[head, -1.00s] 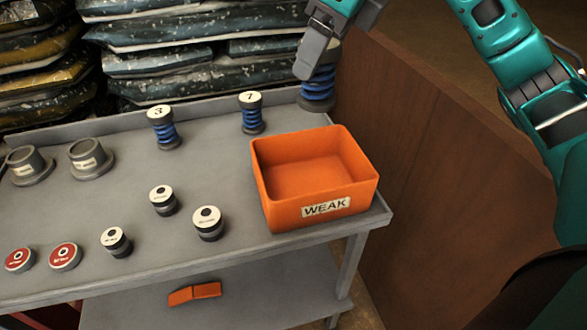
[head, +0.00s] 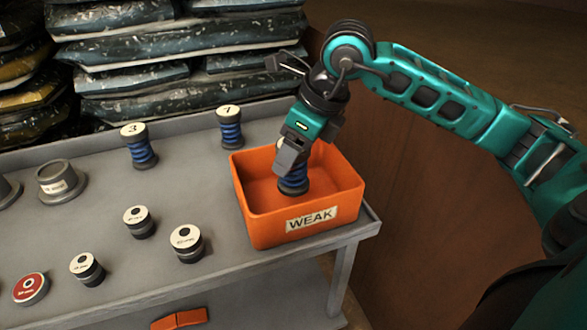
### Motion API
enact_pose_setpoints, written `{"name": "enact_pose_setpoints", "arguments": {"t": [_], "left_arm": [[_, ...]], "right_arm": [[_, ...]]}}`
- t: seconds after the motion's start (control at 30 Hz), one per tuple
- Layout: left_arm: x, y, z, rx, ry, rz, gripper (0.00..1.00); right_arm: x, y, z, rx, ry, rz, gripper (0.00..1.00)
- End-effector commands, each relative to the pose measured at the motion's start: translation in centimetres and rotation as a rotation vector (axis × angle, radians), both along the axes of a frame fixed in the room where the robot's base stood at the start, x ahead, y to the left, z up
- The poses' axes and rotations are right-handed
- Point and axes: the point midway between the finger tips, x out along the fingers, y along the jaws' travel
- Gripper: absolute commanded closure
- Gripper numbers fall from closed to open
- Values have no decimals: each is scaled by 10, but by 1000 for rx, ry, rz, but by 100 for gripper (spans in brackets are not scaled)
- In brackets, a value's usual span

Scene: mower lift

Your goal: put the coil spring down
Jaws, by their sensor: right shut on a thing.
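My right gripper (head: 292,155) points down inside the orange bin labelled WEAK (head: 301,237). It is shut on a blue coil spring (head: 292,186) with dark end caps. The spring is upright within the bin walls, partly hidden by the fingers. I cannot tell whether its base touches the bin floor. Two more blue coil springs stand on the grey table behind, one marked 3 (head: 140,150) and one marked 7 (head: 230,130). My left gripper is not in view.
Several round weights with white tops, such as one by the bin (head: 186,243), stand on the table. A red-topped disc (head: 30,289) and a grey cup-shaped holder (head: 61,181) are at left. Stacked bags (head: 170,60) fill the back. A brown panel (head: 400,230) stands right.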

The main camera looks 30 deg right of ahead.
Motion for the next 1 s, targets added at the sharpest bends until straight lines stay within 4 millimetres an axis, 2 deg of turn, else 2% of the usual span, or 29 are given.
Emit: {"name": "enact_pose_setpoints", "arguments": {"t": [0.2,0.3,0.67,0.7,0.93,1.0], "left_arm": [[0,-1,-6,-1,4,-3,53],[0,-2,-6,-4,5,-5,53],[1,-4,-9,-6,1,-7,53],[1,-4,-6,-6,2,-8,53],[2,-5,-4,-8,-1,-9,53],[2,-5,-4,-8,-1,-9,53]], "right_arm": [[0,0,-31,-1,2,0,100],[0,0,-39,1,-1,0,100],[0,0,-44,1,-3,0,100],[0,0,-43,-1,1,0,33],[0,0,-43,-1,1,0,11],[0,0,-42,-1,1,0,11]]}}
